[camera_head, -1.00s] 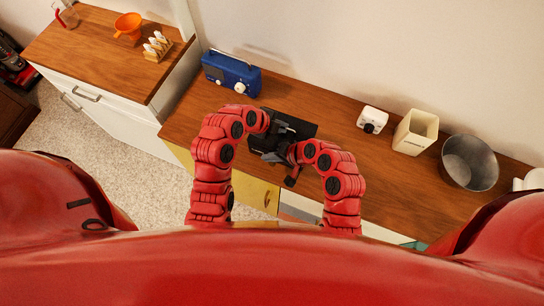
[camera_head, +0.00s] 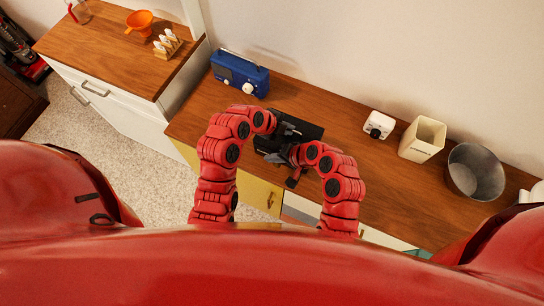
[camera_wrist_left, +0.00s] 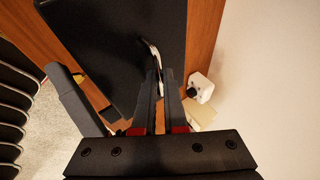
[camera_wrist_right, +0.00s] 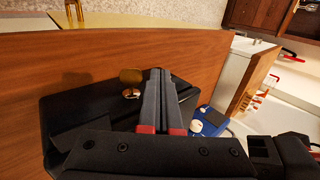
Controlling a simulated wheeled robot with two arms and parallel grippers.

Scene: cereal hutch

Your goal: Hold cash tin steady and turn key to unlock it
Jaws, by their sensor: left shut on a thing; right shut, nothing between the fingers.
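The black cash tin (camera_head: 312,130) lies on the wooden counter, partly covered by my grippers. In the left wrist view its dark lid (camera_wrist_left: 110,30) carries a pale metal handle (camera_wrist_left: 153,52). My left gripper (camera_head: 286,130) is shut on this handle; its fingers (camera_wrist_left: 168,78) also show there. My right gripper (camera_head: 272,156) is shut and empty at the tin's front side. In the right wrist view a brass key (camera_wrist_right: 131,78) stands at the tin's side, just left of the closed fingertips (camera_wrist_right: 160,72) and apparently apart from them. The keyhole is hidden.
On the counter (camera_head: 380,165), a blue radio (camera_head: 240,73) stands left of the tin. A small white device (camera_head: 378,125), a cream canister (camera_head: 422,139) and a metal bowl (camera_head: 474,172) stand to the right. Bare counter lies between the tin and the white device.

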